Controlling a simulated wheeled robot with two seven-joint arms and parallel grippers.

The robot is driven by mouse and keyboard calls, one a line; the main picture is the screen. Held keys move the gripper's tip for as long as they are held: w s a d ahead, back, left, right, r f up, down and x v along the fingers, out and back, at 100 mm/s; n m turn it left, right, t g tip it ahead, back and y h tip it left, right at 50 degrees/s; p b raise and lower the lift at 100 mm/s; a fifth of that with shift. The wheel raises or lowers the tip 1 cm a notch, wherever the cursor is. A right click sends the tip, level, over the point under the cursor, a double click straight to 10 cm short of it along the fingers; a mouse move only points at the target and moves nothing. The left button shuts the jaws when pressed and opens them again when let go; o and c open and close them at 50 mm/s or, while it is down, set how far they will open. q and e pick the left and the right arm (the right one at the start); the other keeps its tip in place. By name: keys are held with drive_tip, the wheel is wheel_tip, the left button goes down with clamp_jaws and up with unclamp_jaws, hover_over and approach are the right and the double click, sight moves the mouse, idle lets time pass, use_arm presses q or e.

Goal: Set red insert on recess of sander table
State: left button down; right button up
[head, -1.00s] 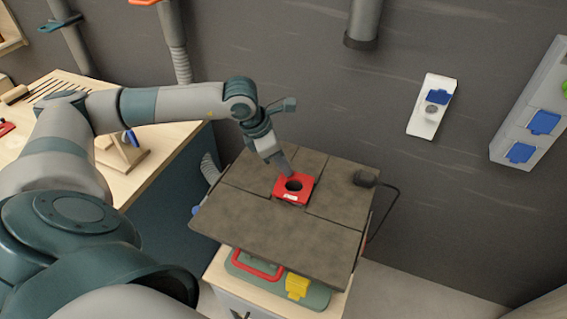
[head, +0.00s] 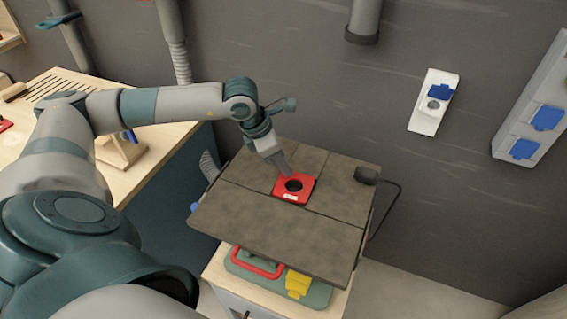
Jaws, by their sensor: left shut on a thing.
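The red insert (head: 305,196) is a square plate with a round dark hole and a small white label on its front edge. It lies flat at the middle of the grey-brown sander table (head: 270,226), over the place where the top's seams meet. The recess is hidden under it, and I cannot tell whether the insert is fully seated. My left gripper (head: 286,173) reaches down from the upper left and is shut on the insert's back left edge. My right gripper is not in view.
A black plug-like part (head: 366,175) with a cable sits at the table's right edge. Below the top are a red handle (head: 258,264) and a yellow part (head: 298,285). A wooden workbench (head: 150,150) stands at left. A grey wall closes the back.

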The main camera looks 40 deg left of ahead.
use_arm(q)
drive_tip(key=shift+f, duration=0.2)
drive_tip(key=c, duration=1.7)
unclamp_jaws()
drive_tip(key=shift+o, duration=0.2)
drive_tip(key=shift+r, duration=0.1)
drive_tip(key=shift+s+a+r+b, duration=0.1)
drive_tip(key=shift+s+r+b, duration=0.05)
drive_tip(key=shift+r+b, duration=0.25)
drive_tip(key=b+v, duration=0.4)
drive_tip(key=v, duration=1.2)
drive_tip(key=shift+r, duration=0.2)
drive_tip(key=shift+s, duration=0.1)
